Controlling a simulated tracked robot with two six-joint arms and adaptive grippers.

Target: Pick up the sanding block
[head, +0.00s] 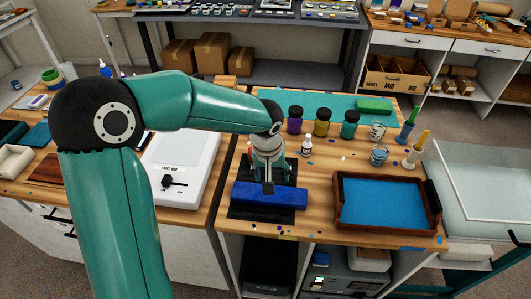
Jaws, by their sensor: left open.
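A long blue block (285,197), which looks like the sanding block, lies on a black sheet (262,214) near the front left of the wooden bench. My left gripper (268,186) points down over the middle of the block and hides part of its top. Its jaws are open. I cannot tell whether the fingers touch the block. My right gripper is not in view.
A wooden tray (431,209) with a blue floor stands to the right. Jars, such as the purple one (295,121), cups and a green block (374,105) stand behind. A white scale (181,172) is to the left.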

